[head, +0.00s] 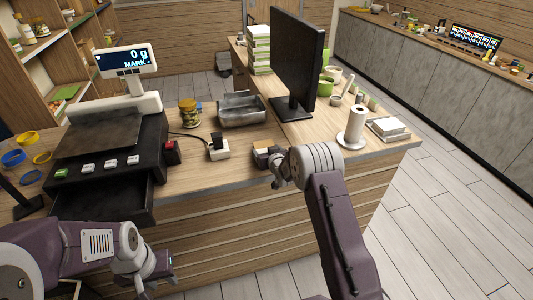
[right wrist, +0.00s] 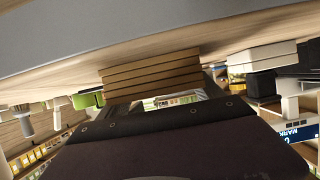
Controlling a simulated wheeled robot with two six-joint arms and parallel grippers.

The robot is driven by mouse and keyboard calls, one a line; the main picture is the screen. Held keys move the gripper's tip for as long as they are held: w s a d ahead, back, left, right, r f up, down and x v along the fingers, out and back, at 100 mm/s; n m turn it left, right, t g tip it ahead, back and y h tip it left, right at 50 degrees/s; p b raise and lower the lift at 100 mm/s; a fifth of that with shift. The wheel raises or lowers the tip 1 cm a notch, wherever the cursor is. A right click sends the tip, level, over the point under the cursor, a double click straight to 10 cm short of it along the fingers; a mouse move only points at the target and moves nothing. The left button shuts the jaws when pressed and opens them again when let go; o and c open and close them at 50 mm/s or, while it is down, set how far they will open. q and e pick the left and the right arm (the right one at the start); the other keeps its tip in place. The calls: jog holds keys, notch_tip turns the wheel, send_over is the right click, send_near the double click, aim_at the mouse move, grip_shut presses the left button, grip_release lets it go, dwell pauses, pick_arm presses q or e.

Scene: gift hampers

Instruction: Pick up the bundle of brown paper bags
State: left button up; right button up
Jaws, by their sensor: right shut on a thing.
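The bundle of brown paper bags (right wrist: 152,76) shows in the right wrist view as a flat brown stack in several layers, just beyond my right gripper (right wrist: 155,108). In the head view a small part of the bundle (head: 263,156) shows at the counter's front edge, beside my right gripper (head: 277,168). That gripper is shut on the bundle, with its fingers mostly hidden by the wrist. Whether the bundle touches the counter is unclear. My left gripper (head: 156,278) hangs low in front of the counter, away from the bundle; its fingers are unclear.
The wooden counter (head: 235,171) carries a scale (head: 127,60), a cash drawer, a jar (head: 189,113), a metal tray (head: 241,109), a small black-and-white device (head: 217,147) and a monitor (head: 298,60). A paper roll (head: 354,127) stands to the right. The floor at right is clear.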

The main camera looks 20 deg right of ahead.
jog(key=shift+r, duration=0.45)
notch_tip(320, 180, up, 3)
jog(key=shift+f+b, duration=0.1)
jog(key=shift+b, duration=0.3)
jog(key=s+d+r, duration=0.3)
jog(key=d+r, duration=0.4)
jog(key=d, duration=0.4)
jog(key=shift+s+r+p, duration=0.2)
jog(key=shift+s+p, duration=0.1)
jog(key=shift+p, duration=0.05)
